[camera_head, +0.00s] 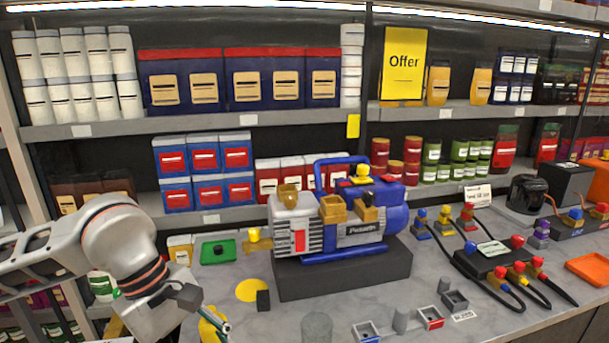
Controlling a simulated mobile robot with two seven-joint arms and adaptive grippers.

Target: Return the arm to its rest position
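My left arm (125,245) comes in from the left edge, white and grey with dark and orange bands. It bends down towards the front edge of the counter. My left gripper (218,326) is at its lower end, near the bottom edge of the picture. Only a small part of its fingers shows, beside a yellow piece (207,325), and I cannot tell whether it is open or holds anything. It is apart from the blue and silver vacuum pump (352,237), which sits upright on a dark block (340,274). My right arm and gripper are not in view.
A grey cylinder (317,327) and small bins (431,318) stand in front. Cables and an orange tray (590,270) lie right. Stocked shelves (250,119) stand behind.

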